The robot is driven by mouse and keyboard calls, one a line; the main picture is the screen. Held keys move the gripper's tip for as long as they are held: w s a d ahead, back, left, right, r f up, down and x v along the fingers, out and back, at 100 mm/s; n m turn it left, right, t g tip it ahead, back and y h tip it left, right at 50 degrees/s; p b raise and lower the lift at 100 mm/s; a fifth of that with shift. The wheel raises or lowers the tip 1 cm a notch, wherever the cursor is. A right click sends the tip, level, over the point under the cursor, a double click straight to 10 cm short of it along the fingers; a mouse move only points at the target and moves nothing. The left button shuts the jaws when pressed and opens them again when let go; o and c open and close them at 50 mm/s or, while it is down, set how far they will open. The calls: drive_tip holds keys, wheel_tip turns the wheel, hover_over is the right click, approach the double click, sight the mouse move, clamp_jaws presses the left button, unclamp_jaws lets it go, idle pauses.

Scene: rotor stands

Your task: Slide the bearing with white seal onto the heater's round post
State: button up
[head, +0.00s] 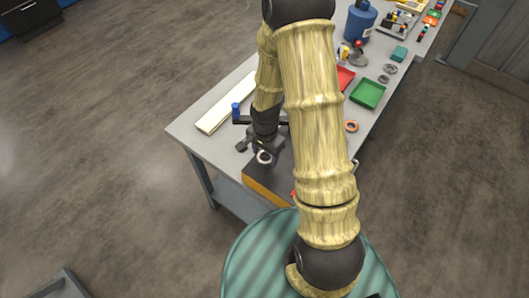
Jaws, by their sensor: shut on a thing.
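The bearing with white seal (264,161) shows as a small pale ring just below my gripper (261,149). My gripper is shut on it, though the fingertips are small and dark in this view. The bearing is over the left part of the heater (262,188), a dark box with a yellow-orange side at the table's near end. My arm hides the heater's right part. I cannot make out the round post, nor whether the bearing is around it or above it.
The grey table (200,146) runs to the upper right. It bears a cream bar (228,104), a blue-topped item (235,108), an orange ring (351,126), a grey ring (390,69), a green tray (368,93) and a red tray (345,77). My arm covers the table's middle.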

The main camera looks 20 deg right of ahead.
sight(265, 158)
drive_tip(key=shift+f+b, duration=1.75)
drive_tip(key=shift+f, duration=0.2)
idle(0.4)
idle(0.3)
drive_tip(key=o, duration=1.4)
drive_tip(key=shift+r+p, duration=3.55)
drive_tip(key=shift+r, duration=1)
